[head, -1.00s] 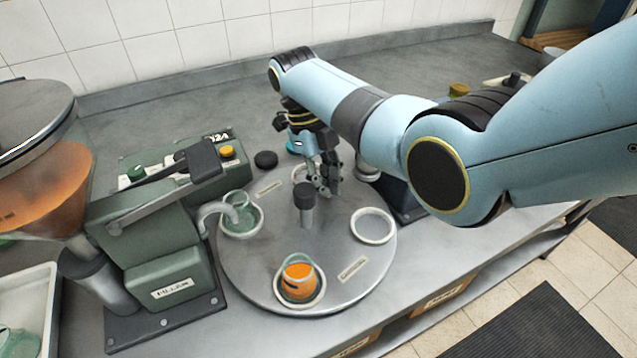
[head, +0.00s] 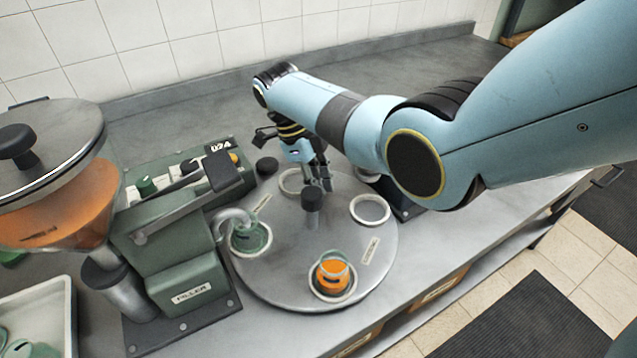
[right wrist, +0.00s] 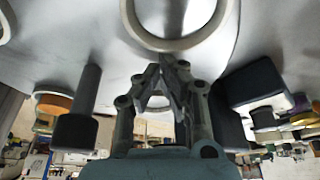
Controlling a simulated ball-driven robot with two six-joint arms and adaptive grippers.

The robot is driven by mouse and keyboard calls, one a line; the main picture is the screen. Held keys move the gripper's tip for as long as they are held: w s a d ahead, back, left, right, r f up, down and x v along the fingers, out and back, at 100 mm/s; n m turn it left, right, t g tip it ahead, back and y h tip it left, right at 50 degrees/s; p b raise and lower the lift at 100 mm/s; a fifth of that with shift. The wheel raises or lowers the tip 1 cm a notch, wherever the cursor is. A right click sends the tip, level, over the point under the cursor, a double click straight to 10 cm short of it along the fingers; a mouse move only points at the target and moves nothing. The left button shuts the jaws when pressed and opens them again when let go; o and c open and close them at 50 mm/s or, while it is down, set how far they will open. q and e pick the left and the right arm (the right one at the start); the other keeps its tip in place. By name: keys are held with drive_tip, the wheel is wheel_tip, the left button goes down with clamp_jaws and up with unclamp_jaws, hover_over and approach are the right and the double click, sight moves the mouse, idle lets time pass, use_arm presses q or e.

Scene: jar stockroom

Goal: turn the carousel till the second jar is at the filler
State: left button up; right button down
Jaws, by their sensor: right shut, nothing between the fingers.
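The grey carousel (head: 285,281) has a dark centre post (head: 312,205). A greenish glass jar (head: 251,239), seemingly empty, sits in its left seat, with the end of the filler spout (head: 232,216) overlapping its back rim. A jar with orange contents (head: 333,275) sits in the front seat. The right ring seat (head: 370,209) and back ring seat (head: 291,182) look empty. My right gripper (head: 325,180) is shut and empty, low over the back of the carousel, right of the back seat. The right wrist view shows its fingers (right wrist: 158,82) near a ring seat (right wrist: 178,42); contact is unclear. My left gripper is out of view.
The green filler (head: 190,285) with its orange-filled hopper (head: 75,205) stands close at the left. A black knob-like object (head: 267,166) is behind the carousel. A white tray (head: 66,310) is at the lower left. The counter behind is clear.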

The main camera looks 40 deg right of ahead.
drive_tip(key=shift+w+a+n, duration=0.15)
drive_tip(key=shift+w+n, duration=0.05)
drive_tip(key=shift+n, duration=0.2)
drive_tip(key=shift+w+a, duration=0.2)
drive_tip(key=shift+a, duration=0.1)
drive_tip(key=shift+w+a, duration=0.1)
idle(0.4)
